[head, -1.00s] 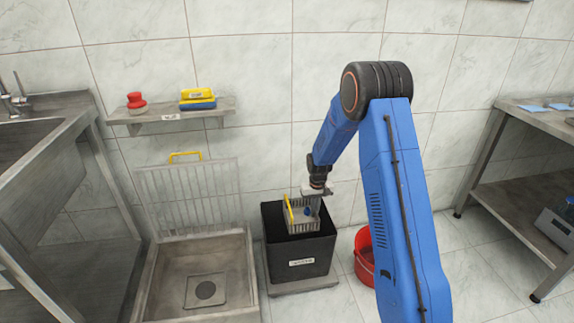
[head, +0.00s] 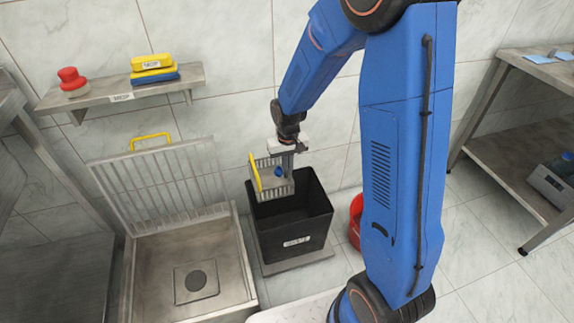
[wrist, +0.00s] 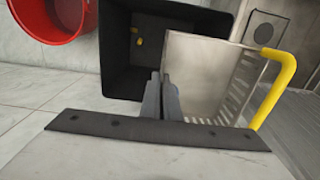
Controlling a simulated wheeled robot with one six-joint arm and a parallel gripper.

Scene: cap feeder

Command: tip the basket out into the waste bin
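The metal basket (head: 268,186), with slotted walls and a yellow handle (head: 254,172), hangs from my gripper (head: 291,152) over the black waste bin (head: 290,247). A small blue item (head: 278,171) shows at the basket in the head view. In the wrist view my gripper (wrist: 161,98) is shut on the near edge of the basket (wrist: 190,60), and the yellow handle is at the right. The basket overlaps the right side of the bin opening there. Small yellow bits (wrist: 137,37) lie inside the bin. Most of the basket's inside is hard to read.
A metal basin (head: 195,281) with an upright grate stands left of the bin. A red bucket (head: 356,220) stands close on its right. A wall shelf (head: 120,92) holds a red knob-like item and sponges. A table (head: 520,160) is at the right.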

